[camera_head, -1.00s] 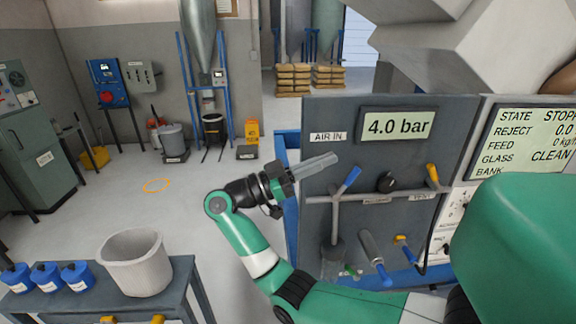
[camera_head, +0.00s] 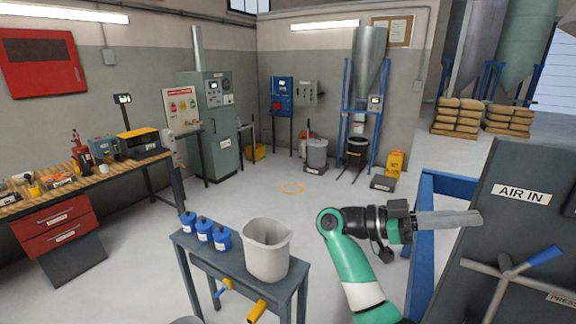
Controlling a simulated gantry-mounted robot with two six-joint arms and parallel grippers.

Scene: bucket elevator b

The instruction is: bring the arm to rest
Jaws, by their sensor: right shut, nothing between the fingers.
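My right arm is green and white and rises from the bottom of the head view. Its right gripper (camera_head: 448,220) points to the right, with its grey fingers together and nothing between them. The gripper is in front of the blue frame and left of the grey panel (camera_head: 520,200) marked AIR IN. It looks apart from the panel, though the fingertips overlap the panel's edge in the picture. My left gripper is not in view.
A small grey table (camera_head: 240,279) left of my arm holds a grey bucket (camera_head: 267,250) and several blue containers (camera_head: 204,229). A blue-handled valve (camera_head: 545,255) is on the panel. A workbench (camera_head: 110,176) stands at the left.

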